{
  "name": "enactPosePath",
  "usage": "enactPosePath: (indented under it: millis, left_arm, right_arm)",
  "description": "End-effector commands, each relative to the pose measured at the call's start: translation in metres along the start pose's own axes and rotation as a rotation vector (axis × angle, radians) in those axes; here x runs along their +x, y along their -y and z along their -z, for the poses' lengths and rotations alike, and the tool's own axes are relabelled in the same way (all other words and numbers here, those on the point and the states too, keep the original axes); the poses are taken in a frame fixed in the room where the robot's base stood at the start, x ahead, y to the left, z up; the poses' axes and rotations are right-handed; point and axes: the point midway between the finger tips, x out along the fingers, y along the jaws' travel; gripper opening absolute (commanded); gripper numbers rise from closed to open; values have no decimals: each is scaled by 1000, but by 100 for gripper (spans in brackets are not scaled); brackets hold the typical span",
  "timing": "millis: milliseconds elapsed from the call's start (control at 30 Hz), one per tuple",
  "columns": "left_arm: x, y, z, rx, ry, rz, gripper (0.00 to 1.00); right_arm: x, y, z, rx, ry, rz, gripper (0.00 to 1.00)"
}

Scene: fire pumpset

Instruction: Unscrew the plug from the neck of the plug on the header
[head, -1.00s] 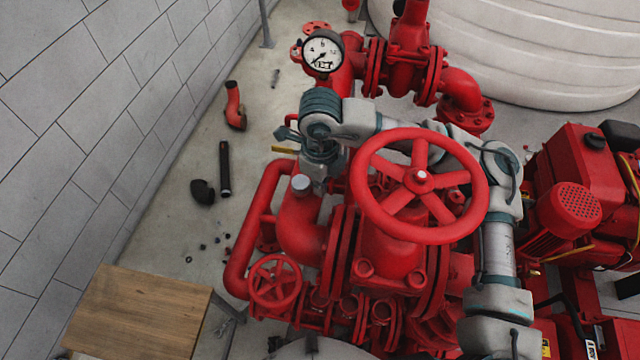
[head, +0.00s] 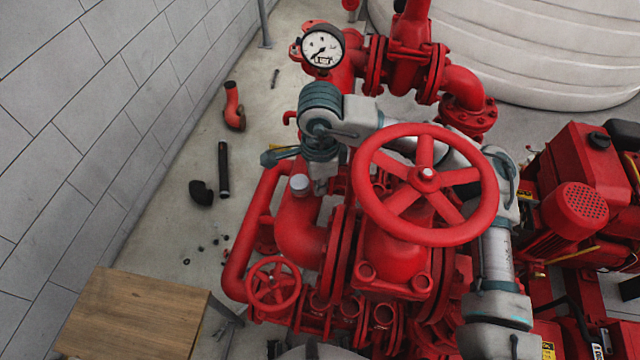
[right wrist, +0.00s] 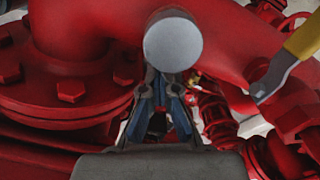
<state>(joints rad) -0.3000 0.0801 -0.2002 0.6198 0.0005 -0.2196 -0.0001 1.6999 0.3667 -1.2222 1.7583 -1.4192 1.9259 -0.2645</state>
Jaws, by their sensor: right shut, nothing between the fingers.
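The plug (head: 300,184) is a round, pale grey cap on top of the red elbow pipe (head: 298,228) of the header, left of the big handwheel. In the right wrist view the plug (right wrist: 173,42) shows large, its flat face toward the camera. My right gripper (head: 322,178) is beside the plug, just to its right in the head view, pointing down. In the right wrist view the fingers of the right gripper (right wrist: 164,82) are shut and empty, just below the plug; the plug partly overlaps their tips. I cannot tell whether they touch. My left gripper is not in view.
A large red handwheel (head: 427,178) stands close to my right arm. A small handwheel (head: 273,284) is below. A yellow-handled lever (right wrist: 298,48) is near the plug. A pressure gauge (head: 322,48) is behind. A wooden table (head: 135,315) stands at lower left; loose parts lie on the floor.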

Motion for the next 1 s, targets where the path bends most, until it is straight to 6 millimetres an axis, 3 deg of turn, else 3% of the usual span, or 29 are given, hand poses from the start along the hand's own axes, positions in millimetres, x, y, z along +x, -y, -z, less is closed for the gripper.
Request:
enactPosePath:
  millis: [267, 600, 833, 1000]
  left_arm:
    - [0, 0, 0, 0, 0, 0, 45]
    - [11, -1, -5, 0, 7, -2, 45]
    - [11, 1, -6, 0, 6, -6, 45]
    - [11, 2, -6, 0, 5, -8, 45]
  right_arm:
    - [-1, 0, 0, -13, 0, 1, 0]
    - [1, 0, -1, -392, 0, -1, 0]
    - [-1, 1, -8, -407, -5, -2, 0]
    - [-1, 1, -11, -408, -8, -3, 40]
